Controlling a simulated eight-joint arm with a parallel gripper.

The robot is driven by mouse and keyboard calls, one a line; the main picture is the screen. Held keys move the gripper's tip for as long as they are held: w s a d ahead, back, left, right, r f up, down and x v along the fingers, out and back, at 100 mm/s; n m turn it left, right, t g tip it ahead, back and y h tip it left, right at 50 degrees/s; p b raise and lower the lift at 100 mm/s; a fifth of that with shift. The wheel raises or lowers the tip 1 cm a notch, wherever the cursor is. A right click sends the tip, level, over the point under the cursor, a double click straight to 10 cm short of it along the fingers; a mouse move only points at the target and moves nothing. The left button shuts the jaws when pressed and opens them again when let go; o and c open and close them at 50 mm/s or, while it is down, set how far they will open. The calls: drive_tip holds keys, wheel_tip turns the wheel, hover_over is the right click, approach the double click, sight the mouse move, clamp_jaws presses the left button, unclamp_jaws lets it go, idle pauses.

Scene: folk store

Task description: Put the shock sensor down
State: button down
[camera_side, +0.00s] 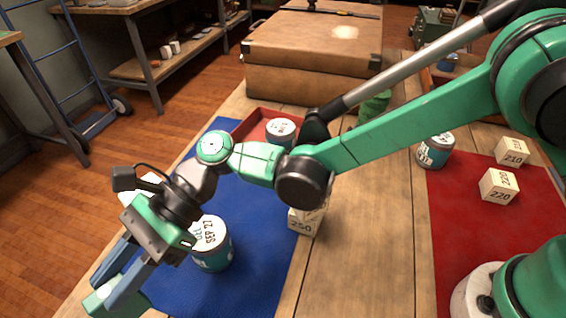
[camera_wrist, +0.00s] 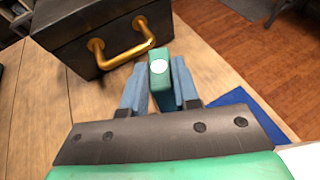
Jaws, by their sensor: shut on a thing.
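The shock sensor is a small green block with a white round spot, seen in the wrist view (camera_wrist: 159,74) between my two blue-grey fingers. My gripper (camera_wrist: 158,88) is shut on it. In the side view my gripper (camera_side: 118,276) is at the lower left, by the left edge of the blue mat (camera_side: 262,275). The green sensor (camera_side: 102,299) shows at its fingertips there. I cannot tell its exact height over the table.
A can marked SEP 22 (camera_side: 212,252) stands close beside my gripper. A block marked 250 (camera_side: 303,222) is by the mat's right edge. A dark box with a brass handle (camera_wrist: 95,35) shows ahead. A red mat (camera_side: 480,230) with number blocks lies right.

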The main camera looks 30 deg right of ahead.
sight(141, 291)
drive_tip(key=shift+f, duration=2.35)
drive_tip(key=c, duration=0.7)
unclamp_jaws()
drive_tip(key=shift+f, duration=0.1)
drive_tip(key=shift+o, duration=0.2)
